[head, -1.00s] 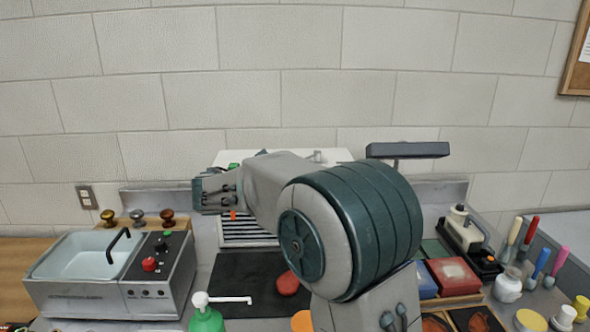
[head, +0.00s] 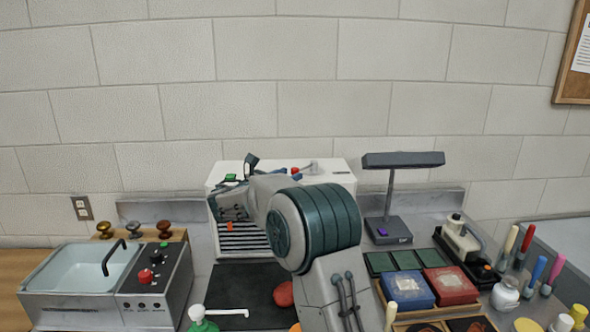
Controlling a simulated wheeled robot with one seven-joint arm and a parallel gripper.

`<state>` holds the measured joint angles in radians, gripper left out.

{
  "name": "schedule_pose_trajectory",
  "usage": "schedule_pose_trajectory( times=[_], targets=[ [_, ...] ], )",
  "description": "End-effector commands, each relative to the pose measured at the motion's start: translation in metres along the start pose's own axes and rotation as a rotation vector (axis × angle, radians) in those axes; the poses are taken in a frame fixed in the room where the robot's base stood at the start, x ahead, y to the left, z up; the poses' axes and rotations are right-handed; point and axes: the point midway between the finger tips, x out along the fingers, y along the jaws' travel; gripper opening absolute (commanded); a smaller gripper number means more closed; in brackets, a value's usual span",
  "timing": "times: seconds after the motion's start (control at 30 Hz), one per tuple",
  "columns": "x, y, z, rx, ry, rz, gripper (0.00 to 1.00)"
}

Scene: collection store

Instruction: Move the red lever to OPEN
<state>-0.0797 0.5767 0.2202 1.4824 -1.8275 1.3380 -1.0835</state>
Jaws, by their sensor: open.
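A white cabinet (head: 340,180) stands against the wall, behind my arm. On its upper part I see a small red piece (head: 295,170) beside a grey handle (head: 312,167); this red piece may be the red lever, but it is too small to tell. No OPEN marking is readable. A green piece (head: 231,177) shows at the cabinet's left. My gripper (head: 231,205) is open, in front of the cabinet's left part. Its fingertips are not clear, and I cannot tell whether it touches anything. My arm hides much of the cabinet's middle.
A sink unit (head: 62,308) with a red knob (head: 146,276) stands at left. A dark mat (head: 240,285) lies before the cabinet with a red round object (head: 284,294). A grey lamp (head: 403,160), boxes and several coloured markers fill the right.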

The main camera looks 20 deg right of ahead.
Motion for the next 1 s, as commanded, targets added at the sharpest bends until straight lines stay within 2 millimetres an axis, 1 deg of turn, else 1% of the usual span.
schedule_pose_trajectory(
  times=[0.03,0.1,0.23,0.37,0.6,0.67,0.7,0.73,0.77,1.0],
  targets=[
    [0.010,-0.001,0.002,0.001,0.001,-0.004,0.41],
    [0.019,-0.001,0.001,0.000,0.001,-0.003,0.41],
    [0.031,-0.001,0.001,0.001,0.000,-0.002,0.41],
    [0.035,0.000,0.000,0.001,0.001,0.000,0.41],
    [0.035,0.000,0.000,0.001,0.001,0.000,0.41],
    [0.035,0.000,0.000,0.001,0.001,0.000,0.24],
    [0.035,0.000,0.000,0.001,0.001,0.000,0.13],
    [0.035,0.000,0.000,0.001,0.001,0.000,0.05],
    [0.035,0.000,0.000,0.001,0.001,0.000,0.00],
    [0.039,-0.003,-0.001,0.002,0.000,0.004,0.00]
  ],
)
